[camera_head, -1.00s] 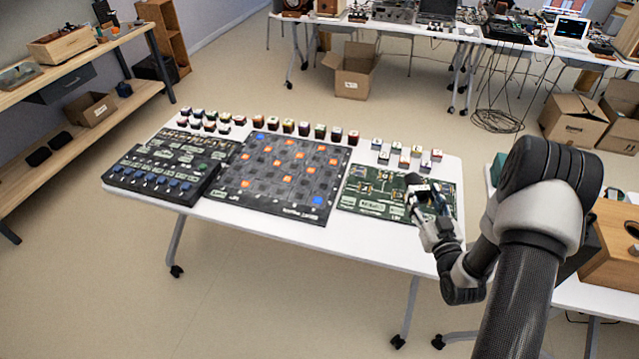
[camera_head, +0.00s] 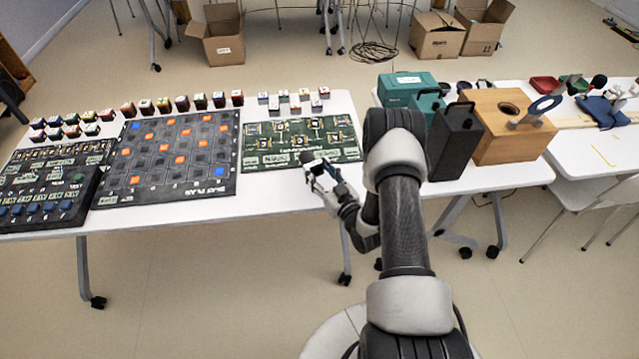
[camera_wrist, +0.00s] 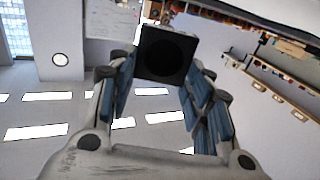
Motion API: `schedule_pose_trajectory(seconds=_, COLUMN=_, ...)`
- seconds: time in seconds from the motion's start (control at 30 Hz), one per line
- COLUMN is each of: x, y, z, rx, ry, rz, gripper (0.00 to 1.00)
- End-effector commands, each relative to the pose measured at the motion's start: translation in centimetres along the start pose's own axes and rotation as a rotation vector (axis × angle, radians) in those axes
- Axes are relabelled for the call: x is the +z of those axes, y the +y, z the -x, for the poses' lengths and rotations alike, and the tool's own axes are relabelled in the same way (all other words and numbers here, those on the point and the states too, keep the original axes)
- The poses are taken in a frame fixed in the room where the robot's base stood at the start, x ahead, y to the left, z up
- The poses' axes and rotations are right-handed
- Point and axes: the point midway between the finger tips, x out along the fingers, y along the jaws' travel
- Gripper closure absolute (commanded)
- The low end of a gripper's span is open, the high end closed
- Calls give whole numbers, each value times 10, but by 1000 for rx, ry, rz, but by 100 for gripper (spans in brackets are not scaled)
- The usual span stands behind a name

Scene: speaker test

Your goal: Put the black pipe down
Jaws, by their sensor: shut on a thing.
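The black pipe (camera_wrist: 163,55) shows in the wrist view as a dark, square-ended piece with a round dark opening. My gripper (camera_wrist: 158,78) is shut on it, with a blue-padded finger on each side. In the head view my gripper (camera_head: 323,176) is over the front right edge of the green board (camera_head: 285,158), and the dark end of the pipe (camera_head: 306,157) shows at its tip. I cannot tell whether the pipe touches the board. My arm hides part of the table's right end.
A black grid board (camera_head: 130,188) and a control panel (camera_head: 45,210) lie left on the white table. Small cubes line the back. On the right stand a black box (camera_head: 455,145), a wooden box (camera_head: 515,143) and a teal case (camera_head: 407,84). Bare tabletop (camera_head: 240,197) shows in front.

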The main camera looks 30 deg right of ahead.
Motion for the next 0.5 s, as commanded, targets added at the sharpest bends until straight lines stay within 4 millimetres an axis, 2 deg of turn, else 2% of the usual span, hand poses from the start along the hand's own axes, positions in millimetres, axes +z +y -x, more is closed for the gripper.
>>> schedule_pose_trajectory(seconds=0.3, x=42, y=0, z=0, rx=0, ry=0, rz=0, gripper=81)
schedule_pose_trajectory(seconds=0.5, x=42, y=0, z=0, rx=0, ry=1, rz=1, gripper=81)
